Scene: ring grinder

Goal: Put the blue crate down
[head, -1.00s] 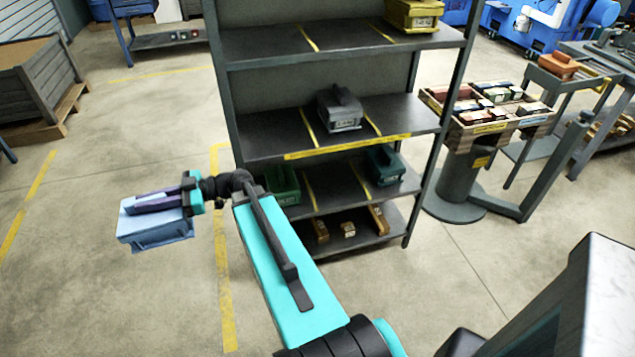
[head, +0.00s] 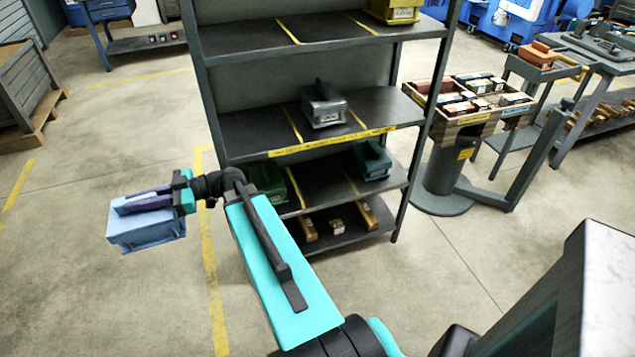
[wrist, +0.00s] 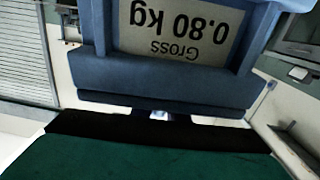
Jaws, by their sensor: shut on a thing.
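The blue crate (head: 148,234) is a light blue box held in the air at the left of the head view, over open floor. In the wrist view the crate (wrist: 165,75) fills the upper part. Its pale label reads "Gross 0.80 kg" upside down. The fingertips' exact contact is hidden in the wrist view.
The middle shelf has bare room on the left. A divided wooden tray (head: 470,118) stands further right.

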